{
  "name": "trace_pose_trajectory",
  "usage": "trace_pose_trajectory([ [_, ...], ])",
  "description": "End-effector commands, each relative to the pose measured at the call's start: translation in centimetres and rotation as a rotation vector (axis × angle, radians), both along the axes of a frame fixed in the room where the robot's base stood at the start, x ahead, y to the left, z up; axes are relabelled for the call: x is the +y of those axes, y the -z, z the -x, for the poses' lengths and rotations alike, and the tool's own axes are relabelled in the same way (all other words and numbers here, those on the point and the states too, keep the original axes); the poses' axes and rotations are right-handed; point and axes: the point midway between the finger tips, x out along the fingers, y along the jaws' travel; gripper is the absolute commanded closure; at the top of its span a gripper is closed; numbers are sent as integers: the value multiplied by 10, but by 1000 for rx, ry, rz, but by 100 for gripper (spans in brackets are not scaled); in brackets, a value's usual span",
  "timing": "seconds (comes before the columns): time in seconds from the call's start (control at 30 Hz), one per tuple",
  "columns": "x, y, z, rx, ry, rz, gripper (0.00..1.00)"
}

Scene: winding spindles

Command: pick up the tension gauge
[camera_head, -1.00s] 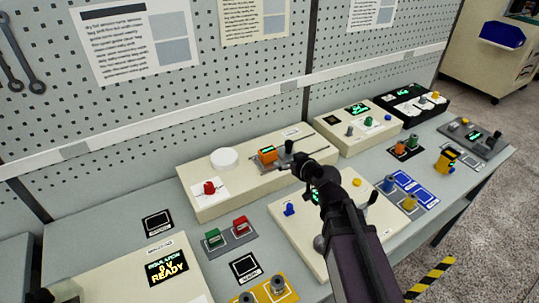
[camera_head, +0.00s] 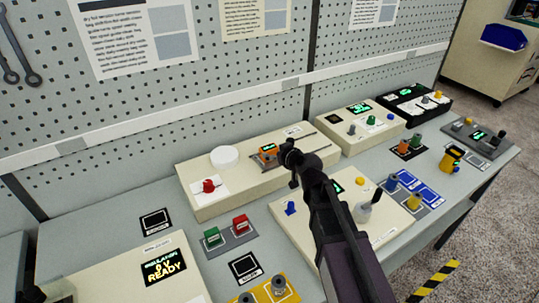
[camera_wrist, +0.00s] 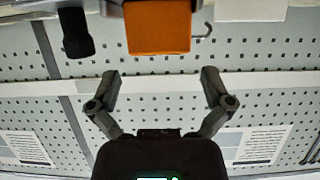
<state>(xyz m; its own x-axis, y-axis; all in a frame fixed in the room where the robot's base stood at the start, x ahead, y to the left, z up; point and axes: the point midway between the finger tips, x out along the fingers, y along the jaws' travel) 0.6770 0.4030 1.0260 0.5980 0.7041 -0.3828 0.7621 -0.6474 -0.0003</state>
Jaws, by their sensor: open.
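A dark knob or post (camera_wrist: 75,32) stands beside the orange block. A white disc (camera_head: 225,157) and a red knob (camera_head: 208,186) are on the same unit. A yellow-and-black device (camera_head: 452,158) stands farther right. The pegboard wall (camera_head: 100,125) rises behind the bench.

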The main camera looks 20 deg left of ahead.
Motion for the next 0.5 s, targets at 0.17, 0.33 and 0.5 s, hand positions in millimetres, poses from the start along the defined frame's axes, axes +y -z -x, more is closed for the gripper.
trace_pose_trajectory([
  [0.17, -1, 0, 0, 0, 1, 0, 0],
  [0.33, 2, 3, -3, 0, 1, 0, 0],
  [0.5, 13, 11, -14, -1, 1, 1, 0],
])
